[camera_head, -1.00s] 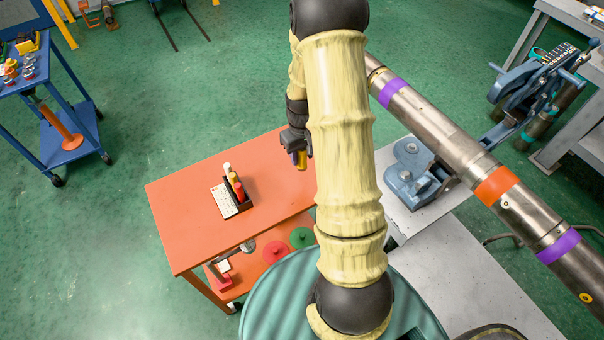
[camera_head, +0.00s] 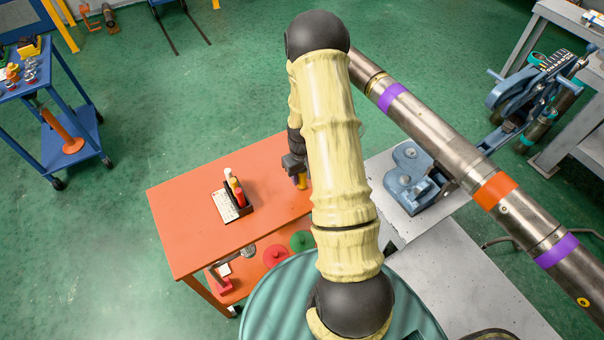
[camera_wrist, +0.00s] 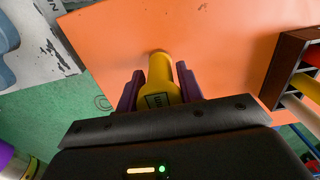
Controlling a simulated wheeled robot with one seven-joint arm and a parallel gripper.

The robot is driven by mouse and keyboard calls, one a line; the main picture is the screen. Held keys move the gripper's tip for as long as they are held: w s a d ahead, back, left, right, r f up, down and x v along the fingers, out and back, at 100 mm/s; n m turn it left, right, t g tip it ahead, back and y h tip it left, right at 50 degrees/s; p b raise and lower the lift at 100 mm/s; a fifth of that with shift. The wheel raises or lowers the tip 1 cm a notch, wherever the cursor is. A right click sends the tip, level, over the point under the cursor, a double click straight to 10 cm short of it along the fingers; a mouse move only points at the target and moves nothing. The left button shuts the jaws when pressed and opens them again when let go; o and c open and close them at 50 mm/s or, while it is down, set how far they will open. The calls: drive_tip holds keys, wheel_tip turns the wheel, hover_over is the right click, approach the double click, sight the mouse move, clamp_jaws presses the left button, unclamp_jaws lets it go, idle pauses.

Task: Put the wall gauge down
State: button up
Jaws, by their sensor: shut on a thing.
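The wall gauge, a yellow body with a dark-framed window (camera_wrist: 158,92), is between the purple fingers of my gripper (camera_wrist: 160,90) in the wrist view. My gripper is shut on it. In the head view my gripper (camera_head: 299,180) hangs at the right side of the orange cart top (camera_head: 195,235), with a bit of yellow gauge (camera_head: 302,182) showing below it. The gauge's tip is over the orange surface; I cannot tell whether it touches. My arm hides part of the cart's right side.
A dark holder (camera_head: 246,210) with red, yellow and white markers and a white card stands mid-cart; it shows at right in the wrist view (camera_wrist: 288,50). A large steel pipe (camera_head: 435,128) and blue vise (camera_head: 408,182) are to the right. The cart top between holder and gripper is clear.

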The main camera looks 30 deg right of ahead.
drive_tip(key=shift+f, duration=0.15)
drive_tip(key=o, duration=1.1)
drive_tip(key=shift+c, duration=0.2)
wheel_tip(320, 180, up, 12)
drive_tip(key=shift+r+b, duration=0.25)
drive_tip(key=shift+b, duration=0.6)
drive_tip(key=s+a+r+t, duration=0.2)
drive_tip(key=s+a+r, duration=0.7)
drive_tip(key=s+a, duration=0.3)
drive_tip(key=shift+s+a+r+t, duration=0.2)
drive_tip(key=shift+a+r+t, duration=0.15)
drive_tip(key=shift+a, duration=0.45)
